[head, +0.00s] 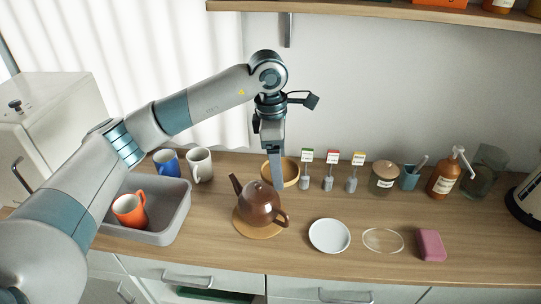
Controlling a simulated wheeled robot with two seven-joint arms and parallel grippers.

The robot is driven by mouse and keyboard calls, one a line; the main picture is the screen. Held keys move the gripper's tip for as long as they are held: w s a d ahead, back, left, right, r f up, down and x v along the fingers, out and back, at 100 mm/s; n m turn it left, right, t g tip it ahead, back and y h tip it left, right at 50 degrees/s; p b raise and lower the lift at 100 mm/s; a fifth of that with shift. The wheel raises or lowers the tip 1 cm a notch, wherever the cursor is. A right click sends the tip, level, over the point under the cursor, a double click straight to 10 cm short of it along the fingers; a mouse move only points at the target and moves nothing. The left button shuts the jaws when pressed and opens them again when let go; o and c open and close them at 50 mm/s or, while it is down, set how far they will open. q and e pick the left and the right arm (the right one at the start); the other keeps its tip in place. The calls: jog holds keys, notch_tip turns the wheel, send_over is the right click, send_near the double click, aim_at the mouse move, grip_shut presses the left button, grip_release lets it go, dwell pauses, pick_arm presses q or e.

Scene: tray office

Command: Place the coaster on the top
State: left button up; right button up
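A round tan coaster (241,230) lies on the wooden counter (310,265), and a brown teapot (262,205) stands on it, hiding most of it. A thin clear disc (383,240), perhaps a glass coaster, lies flat at the right, next to a white plate (329,236). My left gripper (278,186) points down just behind the teapot, in front of a tan bowl (291,173). Its fingers overlap in this view, so I cannot tell whether they are apart or whether they touch anything. My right gripper is not in view.
A grey tray (178,222) holds an orange mug (130,209). Blue (167,163) and white (199,165) mugs stand behind it. Several labelled markers, a jar (384,178) and a brown bottle (443,180) line the back. A pink block (430,245) lies at right. A shelf (390,12) hangs above.

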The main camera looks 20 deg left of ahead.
pick_arm(q)
jog(key=s+d+f+m+g+y, duration=0.1)
jog(key=s+d+f+m, duration=0.1)
jog(key=s+m, duration=0.6)
jog(key=s+d+f+m+g, duration=0.1)
jog(key=s+f+m, duration=0.1)
jog(key=s+m, duration=0.65)
jog(key=a+m, duration=0.1)
jog(key=a+f+m, duration=0.1)
jog(key=a+m, duration=0.2)
jog(key=a, duration=0.1)
jog(key=shift+w+a+f+m, duration=0.15)
jog(key=shift+w+f+m, duration=0.1)
jog(key=shift+w+m, duration=0.1)
